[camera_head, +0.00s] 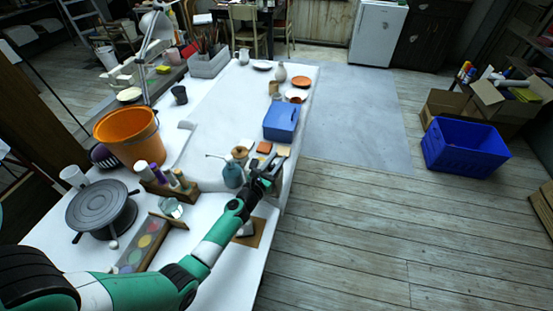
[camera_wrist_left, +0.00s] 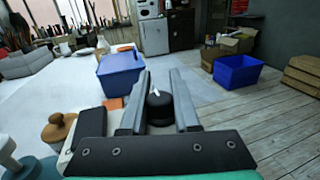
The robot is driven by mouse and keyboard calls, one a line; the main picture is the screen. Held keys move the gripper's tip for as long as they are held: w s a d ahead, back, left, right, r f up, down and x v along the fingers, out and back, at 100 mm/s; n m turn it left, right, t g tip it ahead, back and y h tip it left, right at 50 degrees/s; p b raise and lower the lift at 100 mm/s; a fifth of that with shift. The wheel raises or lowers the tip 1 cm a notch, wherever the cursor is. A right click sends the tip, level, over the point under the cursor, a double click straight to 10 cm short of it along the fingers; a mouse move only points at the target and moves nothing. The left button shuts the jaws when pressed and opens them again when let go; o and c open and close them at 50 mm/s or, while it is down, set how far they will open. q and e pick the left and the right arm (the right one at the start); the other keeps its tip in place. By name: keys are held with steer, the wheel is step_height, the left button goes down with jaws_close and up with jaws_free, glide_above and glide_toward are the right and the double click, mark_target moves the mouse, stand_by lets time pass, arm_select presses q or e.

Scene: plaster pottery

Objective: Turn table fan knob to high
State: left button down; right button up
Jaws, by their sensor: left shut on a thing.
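My left gripper (camera_head: 272,172) reaches over the right edge of the white table (camera_head: 215,115). In the left wrist view, a round black knob (camera_wrist_left: 159,107) with a white pointer mark sits between the two fingers (camera_wrist_left: 160,100) of my left gripper, which are shut on it. The pointer mark shows at the top of the knob. In the head view the gripper and arm hide the knob. No fan body or speed labels can be made out. My right gripper is in neither view.
A teal bottle (camera_head: 232,175) and a wooden-lidded jar (camera_head: 240,152) stand close left of my gripper. A blue box (camera_head: 282,121) and small tiles (camera_head: 265,147) lie beyond it. A blue crate (camera_head: 464,147) is on the floor to the right, with free floor between.

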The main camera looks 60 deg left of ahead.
arm_select(q)
steer(key=c, duration=0.6)
jaws_free()
steer(key=shift+c, duration=0.2)
steer(key=shift+s+d, duration=0.1)
steer(key=shift+s, duration=0.1)
steer(key=p+v, duration=0.1)
steer(key=v, duration=1)
